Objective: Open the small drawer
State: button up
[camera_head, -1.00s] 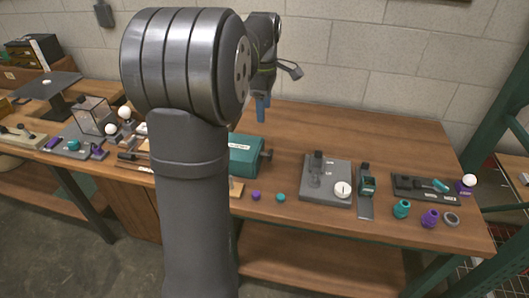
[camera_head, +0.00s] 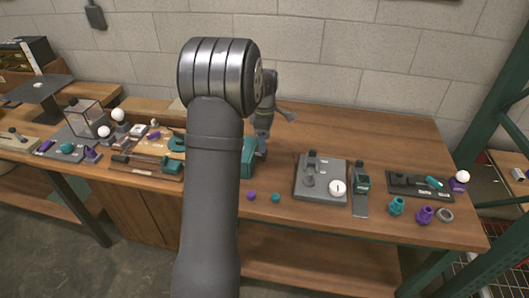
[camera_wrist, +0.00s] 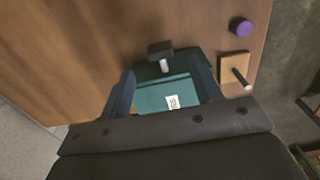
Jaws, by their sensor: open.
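The small drawer is a teal box (camera_head: 248,158) on the table, mostly hidden behind my arm in the head view. In the wrist view the teal box (camera_wrist: 165,96) shows a white label and a dark handle (camera_wrist: 160,48) on a short light stem. My gripper (camera_wrist: 163,72) is open, with its two blue fingers on either side of the box's handle end. The handle lies just beyond the fingertips in the picture, between their lines. In the head view my gripper (camera_head: 263,148) points down at the box's right end. I cannot tell whether the fingers touch the box.
A purple piece (camera_wrist: 241,27) and a wooden block with a peg (camera_wrist: 234,70) lie to the right in the wrist view. A grey plate with a white dial (camera_head: 322,182) stands to the right in the head view. The table between it and the box is mostly clear.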

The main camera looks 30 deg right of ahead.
notch_tip(320, 180, down, 6)
jog(key=shift+f, duration=0.1)
jog(key=shift+c, duration=0.5)
grip_shut()
jog(key=s+d, duration=0.8)
jog(key=shift+o, duration=0.5)
grip_release()
